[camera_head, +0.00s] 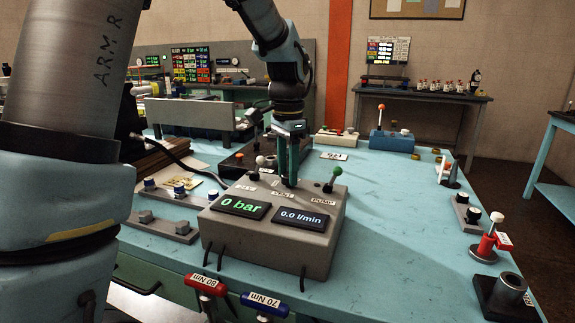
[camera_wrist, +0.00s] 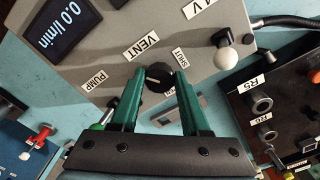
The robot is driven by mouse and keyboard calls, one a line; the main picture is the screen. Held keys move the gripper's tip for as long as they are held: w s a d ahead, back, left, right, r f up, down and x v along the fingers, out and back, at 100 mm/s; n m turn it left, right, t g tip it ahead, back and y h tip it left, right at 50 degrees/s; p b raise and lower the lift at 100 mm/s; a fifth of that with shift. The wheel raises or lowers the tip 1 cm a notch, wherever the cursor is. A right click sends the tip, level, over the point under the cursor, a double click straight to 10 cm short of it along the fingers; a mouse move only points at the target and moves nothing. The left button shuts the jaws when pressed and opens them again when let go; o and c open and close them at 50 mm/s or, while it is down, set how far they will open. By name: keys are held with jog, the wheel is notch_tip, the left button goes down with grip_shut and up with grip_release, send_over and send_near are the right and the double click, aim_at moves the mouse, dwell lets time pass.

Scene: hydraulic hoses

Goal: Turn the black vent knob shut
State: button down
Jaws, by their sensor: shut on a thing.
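The black vent knob (camera_wrist: 158,77) sits on the grey control box (camera_head: 228,233), below the VENT label (camera_wrist: 140,46) in the wrist view. A SHUT label (camera_wrist: 179,59) lies to its upper right, and another label below right is partly covered. A small pale mark shows on the knob's top; its exact direction is hard to tell. My gripper (camera_head: 289,184) points down onto the box, its green fingers on either side of the knob.
A green-tipped lever (camera_head: 336,172) stands right of my gripper and a white-tipped lever (camera_head: 259,161) left. The box's displays read 0 bar (camera_head: 240,207) and 0.0 l/min (camera_head: 301,218).

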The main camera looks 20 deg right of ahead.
jog(key=n+p, duration=0.1)
jog(key=n, duration=0.4)
jog(key=shift+r+n+p, duration=0.1)
jog(key=shift+n+p, duration=0.2)
jog(key=shift+p, duration=0.1)
jog(key=n+p, duration=0.1)
jog(key=n, duration=0.4)
jog(key=shift+s+d, duration=0.1)
jog(key=shift+n, duration=0.3)
jog(key=shift+c, duration=1.9)
grip_release()
notch_tip(320, 180, up, 11)
jog(key=b, duration=0.1)
jog(key=shift+f, duration=0.2)
